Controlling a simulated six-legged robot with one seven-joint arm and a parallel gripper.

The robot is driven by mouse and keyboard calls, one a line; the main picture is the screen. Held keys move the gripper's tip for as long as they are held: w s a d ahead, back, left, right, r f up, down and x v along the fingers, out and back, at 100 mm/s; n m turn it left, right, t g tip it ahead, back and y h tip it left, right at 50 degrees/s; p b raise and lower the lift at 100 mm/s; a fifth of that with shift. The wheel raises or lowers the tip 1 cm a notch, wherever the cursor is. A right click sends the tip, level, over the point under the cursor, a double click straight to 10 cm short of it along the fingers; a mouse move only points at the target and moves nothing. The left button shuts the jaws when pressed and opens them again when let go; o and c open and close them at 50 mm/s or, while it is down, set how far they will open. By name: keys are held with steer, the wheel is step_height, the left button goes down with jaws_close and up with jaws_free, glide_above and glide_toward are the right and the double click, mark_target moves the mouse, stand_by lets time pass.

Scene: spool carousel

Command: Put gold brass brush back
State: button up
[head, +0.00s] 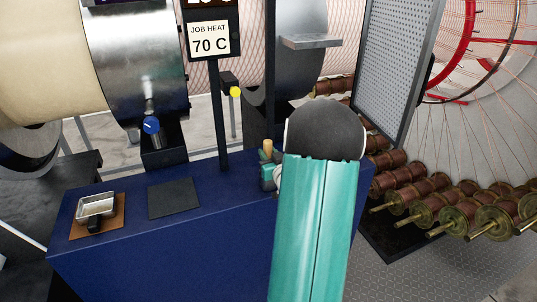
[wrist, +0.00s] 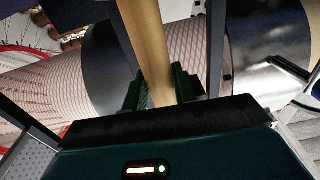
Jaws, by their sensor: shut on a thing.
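The gold brass brush (wrist: 150,45) shows in the wrist view as a smooth tan-gold handle running up between my fingers. My gripper (wrist: 160,90) is shut on it, with a dark finger on each side. In the head view a short tan handle end (head: 266,146) stands up beside the teal gripper parts (head: 268,173), near the right part of the blue bench. My teal arm hides most of the gripper there. The brush's bristles are not visible, and I cannot tell whether the brush touches the bench.
The blue bench (head: 190,245) carries an empty dark square mat (head: 174,198) and, at left, a metal tray (head: 97,207) on a brown board. A sign post (head: 219,120) and metal drum (head: 135,60) stand behind. Spools (head: 440,205) and a perforated panel (head: 395,65) are at right.

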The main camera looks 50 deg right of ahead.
steer(key=shift+f, duration=0.15)
steer(key=o, duration=1)
steer(key=shift+c, duration=0.2)
steer(key=shift+r, duration=0.2)
steer(key=v, duration=1.2)
steer(key=w+a+r+n+g+y, duration=0.1)
steer(key=w+a+r+g+y, duration=0.25)
steer(key=a, duration=0.55)
steer(key=w+a+r+n+g+h, duration=0.15)
steer(key=w+a+r, duration=0.35)
steer(key=a, duration=0.5)
steer(key=s+a+n+g+y, duration=0.2)
steer(key=s+a, duration=0.4)
steer(key=a, duration=0.5)
steer(key=s+a+r+n+g+y, duration=0.1)
steer(key=s+a+g+y, duration=0.2)
steer(key=a, duration=0.9)
steer(key=s+y, duration=0.2)
steer(key=shift+s+a+n, duration=0.3)
steer(key=shift+s+n, duration=0.05)
steer(key=shift+s, duration=0.05)
